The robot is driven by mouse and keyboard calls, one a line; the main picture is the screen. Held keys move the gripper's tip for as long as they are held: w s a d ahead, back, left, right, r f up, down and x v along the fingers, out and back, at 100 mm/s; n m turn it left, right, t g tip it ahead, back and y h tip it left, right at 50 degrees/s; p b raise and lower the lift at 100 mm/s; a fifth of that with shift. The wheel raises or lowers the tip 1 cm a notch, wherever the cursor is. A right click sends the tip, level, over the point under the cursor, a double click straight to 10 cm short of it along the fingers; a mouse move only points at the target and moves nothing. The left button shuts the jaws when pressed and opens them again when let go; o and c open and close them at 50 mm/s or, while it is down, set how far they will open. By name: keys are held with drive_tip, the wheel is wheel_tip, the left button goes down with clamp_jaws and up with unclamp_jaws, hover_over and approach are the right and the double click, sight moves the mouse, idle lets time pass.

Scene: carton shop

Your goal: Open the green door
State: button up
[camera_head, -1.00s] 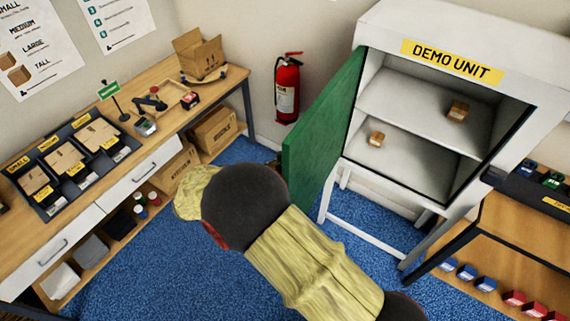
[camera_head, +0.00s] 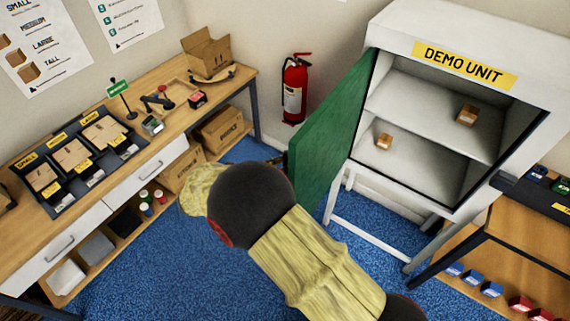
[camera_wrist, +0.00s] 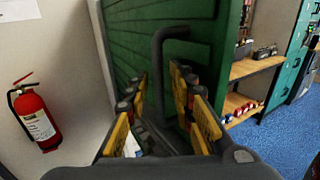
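The green door (camera_head: 333,130) hangs on the left side of the white demo unit (camera_head: 400,205) and stands wide open, swung out toward the left. The unit's inside is exposed. In the wrist view the green door (camera_wrist: 125,50) fills the upper middle, with a dark bent bar handle (camera_wrist: 158,75) on its face. My gripper (camera_wrist: 161,108) points at the door with its two yellow-and-dark fingers spread apart. The handle stands between and beyond the fingertips; I see no finger clearly pressed on it. In the head view my arm hides most of the gripper.
Small cartons (camera_head: 467,115) sit on the unit's shelves. A fire extinguisher (camera_head: 295,88) hangs on the wall left of the door. A wooden workbench (camera_head: 165,125) runs along the left, and another table (camera_head: 515,235) stands at the right. Blue floor (camera_head: 150,275) lies clear between them.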

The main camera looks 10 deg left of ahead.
drive_tip(key=v, duration=1.2)
idle(0.5)
wheel_tip(320, 180, down, 9)
drive_tip(key=s+d+m+g+y, duration=0.1)
drive_tip(key=s+d+g+y, duration=0.1)
drive_tip(key=d, duration=0.1)
drive_tip(key=s+d+m+g+y+b, duration=0.1)
drive_tip(key=s+d+m+g+y, duration=0.1)
drive_tip(key=s+d+m+g, duration=0.4)
drive_tip(key=s+d+r+m+y+b, duration=0.2)
drive_tip(key=d+m, duration=0.4)
drive_tip(key=d, duration=0.4)
drive_tip(key=s+d+r+m+t+y+b, duration=0.1)
drive_tip(key=d+r+m+y+b, duration=0.3)
drive_tip(key=d, duration=0.7)
drive_tip(key=s+d+r+m+t+y+b, duration=0.1)
drive_tip(key=d+r+m+y+b, duration=0.3)
drive_tip(key=d+m, duration=0.4)
drive_tip(key=shift+s+d+r+m+b, duration=0.35)
drive_tip(key=shift+s+d+b, duration=0.5)
drive_tip(key=shift+d, duration=0.4)
